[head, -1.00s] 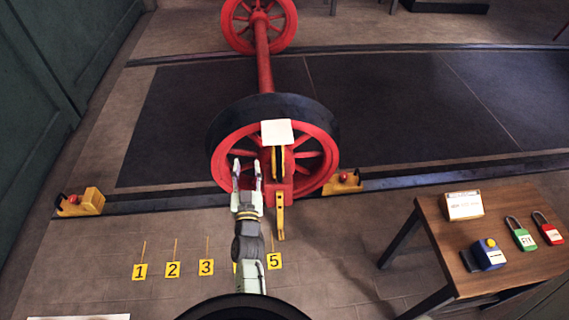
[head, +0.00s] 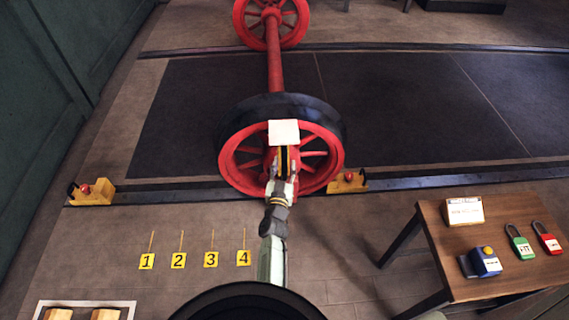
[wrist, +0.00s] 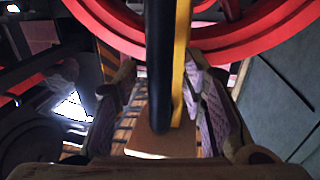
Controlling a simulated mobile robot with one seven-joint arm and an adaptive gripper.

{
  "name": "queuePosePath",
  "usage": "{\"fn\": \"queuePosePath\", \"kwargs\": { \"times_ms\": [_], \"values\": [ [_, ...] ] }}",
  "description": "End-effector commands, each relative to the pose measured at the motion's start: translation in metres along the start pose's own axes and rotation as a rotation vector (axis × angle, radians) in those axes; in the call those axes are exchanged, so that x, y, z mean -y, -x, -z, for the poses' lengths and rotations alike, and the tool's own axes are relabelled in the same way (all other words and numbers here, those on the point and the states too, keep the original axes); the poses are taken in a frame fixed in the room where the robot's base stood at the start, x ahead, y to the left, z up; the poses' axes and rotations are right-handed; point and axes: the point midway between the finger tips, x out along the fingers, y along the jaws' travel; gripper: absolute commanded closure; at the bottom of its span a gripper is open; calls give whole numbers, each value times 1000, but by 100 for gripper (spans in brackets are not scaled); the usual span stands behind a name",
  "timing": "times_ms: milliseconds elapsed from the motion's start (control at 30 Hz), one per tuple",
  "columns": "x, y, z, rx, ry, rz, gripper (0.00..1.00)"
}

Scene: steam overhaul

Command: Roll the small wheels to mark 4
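The small wheels (head: 234,165) are a red spoked pair on a red axle (head: 275,66), standing on the rails. A black-and-yellow upright bar (head: 285,160) with a white plate (head: 284,132) on top stands at the near wheel. My gripper (head: 284,172) is at this bar. In the wrist view the bar (wrist: 162,70) stands between my two open fingers, with visible gaps on both sides. Yellow floor mark 4 (head: 243,258) lies left of my arm, in a row with marks 1 (head: 147,261), 2 (head: 178,260) and 3 (head: 211,259). My arm hides the floor right of mark 4.
Yellow stops with red knobs sit on the near rail, one at the left (head: 91,193) and one just right of the near wheel (head: 348,182). A wooden table (head: 440,262) at the right holds padlocks, a blue device (head: 484,262) and a sign. The rail left of the wheel is clear.

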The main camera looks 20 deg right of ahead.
Motion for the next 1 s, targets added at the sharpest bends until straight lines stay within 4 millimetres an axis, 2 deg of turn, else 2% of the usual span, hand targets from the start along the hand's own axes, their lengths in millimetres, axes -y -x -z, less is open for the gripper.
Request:
{"fn": "queuePosePath", "kwargs": {
  "times_ms": [367,900,1000],
  "values": [
    [0,-6,0,1,1,-1,62],
    [0,-6,0,1,0,-1,97],
    [0,-6,0,1,0,-1,100]
  ]
}}
